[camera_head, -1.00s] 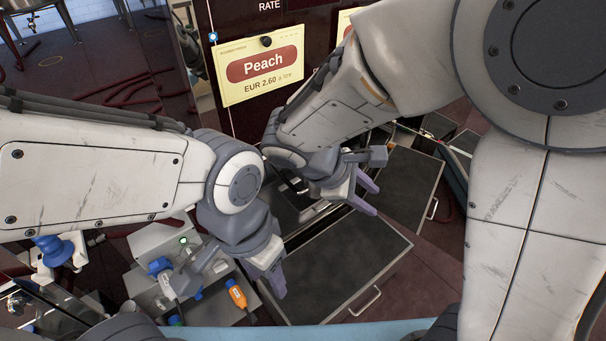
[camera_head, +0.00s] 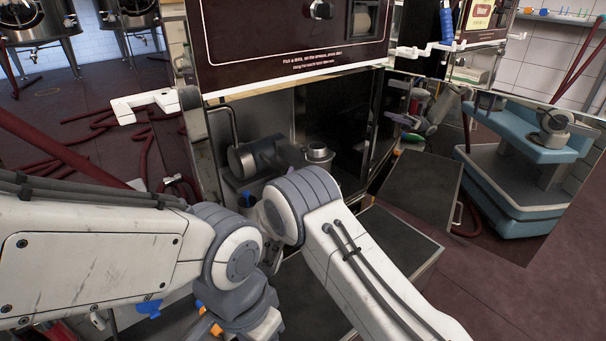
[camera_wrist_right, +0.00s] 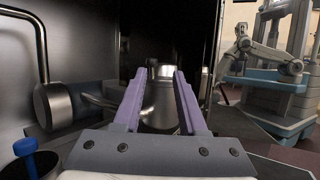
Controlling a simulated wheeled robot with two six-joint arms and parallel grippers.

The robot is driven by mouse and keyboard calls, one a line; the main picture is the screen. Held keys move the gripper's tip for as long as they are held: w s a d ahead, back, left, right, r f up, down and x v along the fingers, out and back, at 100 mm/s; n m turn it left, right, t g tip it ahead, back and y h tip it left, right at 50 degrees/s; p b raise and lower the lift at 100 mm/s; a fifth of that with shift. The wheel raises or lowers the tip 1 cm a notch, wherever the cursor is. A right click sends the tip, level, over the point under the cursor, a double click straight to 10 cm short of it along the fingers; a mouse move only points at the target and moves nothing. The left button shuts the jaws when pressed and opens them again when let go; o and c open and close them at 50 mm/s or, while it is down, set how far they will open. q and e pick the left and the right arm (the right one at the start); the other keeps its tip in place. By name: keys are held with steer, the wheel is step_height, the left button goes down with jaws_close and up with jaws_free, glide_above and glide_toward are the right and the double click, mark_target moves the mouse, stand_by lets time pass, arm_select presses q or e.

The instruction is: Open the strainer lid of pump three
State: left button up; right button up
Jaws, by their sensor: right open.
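The metal pump (camera_head: 258,158) sits inside the open lower cabinet. Its round strainer lid (camera_head: 317,152) stands on the right of the pump; no pump number is readable. In the right wrist view the pump's rounded end (camera_wrist_right: 62,104) is at left and the strainer lid (camera_wrist_right: 163,72) is ahead. My right gripper (camera_wrist_right: 157,76) is open, its two purple fingers pointing toward the strainer, which shows between them from this view; I cannot tell contact. In the head view this gripper is hidden behind my forearm. My left gripper (camera_head: 255,325) is low in the head view, fingertips hidden.
A bent metal pipe (camera_head: 234,135) rises left of the pump. A blue-topped fitting (camera_wrist_right: 28,152) stands at lower left in the wrist view. Dark trays (camera_head: 402,240) extend in front of the cabinet. A mirror-like panel (camera_head: 515,225) at right reflects a blue-based robot. Red hoses (camera_head: 90,130) lie on the floor.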

mark_target(303, 151)
steer(key=shift+n+t+y, duration=0.3)
steer(key=shift+n+y, duration=0.1)
steer(key=shift+y, duration=0.1)
steer(key=b+x, duration=0.1)
steer(key=x, duration=0.2)
steer(key=f+b+x, duration=0.1)
steer(key=b+x, duration=0.1)
steer(key=x, duration=0.1)
steer(key=b+x, duration=0.1)
steer(key=x, duration=0.2)
steer(key=shift+w+a+f+b, duration=0.15)
steer(key=shift+w+a+b, duration=0.2)
steer(key=shift+w+a, duration=0.1)
steer(key=shift+w+d+r, duration=0.15)
steer(key=shift+w+r, duration=0.1)
steer(key=shift+w, duration=0.1)
arm_select(q)
step_height(303, 151, down, 6)
steer(key=shift+r, duration=0.2)
arm_select(e)
steer(key=shift+c, duration=0.3)
jaws_close()
steer(key=shift+f, duration=0.1)
